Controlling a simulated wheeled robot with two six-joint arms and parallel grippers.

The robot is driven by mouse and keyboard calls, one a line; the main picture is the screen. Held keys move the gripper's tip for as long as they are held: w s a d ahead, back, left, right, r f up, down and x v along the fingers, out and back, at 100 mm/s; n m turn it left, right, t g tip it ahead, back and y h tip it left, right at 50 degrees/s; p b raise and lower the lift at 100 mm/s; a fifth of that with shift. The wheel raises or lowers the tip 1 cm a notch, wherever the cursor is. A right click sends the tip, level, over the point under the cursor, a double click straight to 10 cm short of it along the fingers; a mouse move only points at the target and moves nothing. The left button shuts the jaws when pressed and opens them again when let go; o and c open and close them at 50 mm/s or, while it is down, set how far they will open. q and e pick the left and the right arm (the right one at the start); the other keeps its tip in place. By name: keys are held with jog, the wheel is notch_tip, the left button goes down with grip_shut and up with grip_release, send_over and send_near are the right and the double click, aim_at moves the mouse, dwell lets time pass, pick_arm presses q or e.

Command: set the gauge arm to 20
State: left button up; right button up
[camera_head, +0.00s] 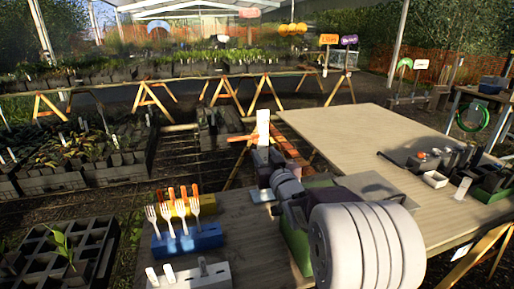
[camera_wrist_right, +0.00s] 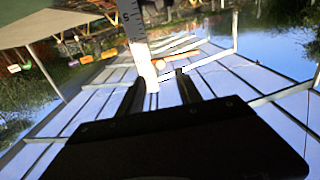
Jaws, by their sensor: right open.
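An upright white strip (camera_head: 263,128), likely the gauge's scale, rises just beyond my right gripper (camera_head: 267,160) in the head view. In the right wrist view a grey scale plate with dark marks (camera_wrist_right: 129,18) stands at the top, and a bright white strip (camera_wrist_right: 147,68) runs down from it towards the left finger. My right gripper (camera_wrist_right: 160,77) is open, its dark fingers apart. A small orange piece (camera_wrist_right: 160,64) shows near the fingertips. I cannot tell which part is the gauge arm or what it reads. My left gripper is out of view.
A wide wooden table (camera_head: 365,140) is mostly clear.

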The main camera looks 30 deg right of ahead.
aim_at(256, 141)
jog(key=x, duration=0.8)
jog(key=shift+a, duration=0.2)
jog(key=shift+s, duration=0.1)
grip_shut()
dwell(0.8)
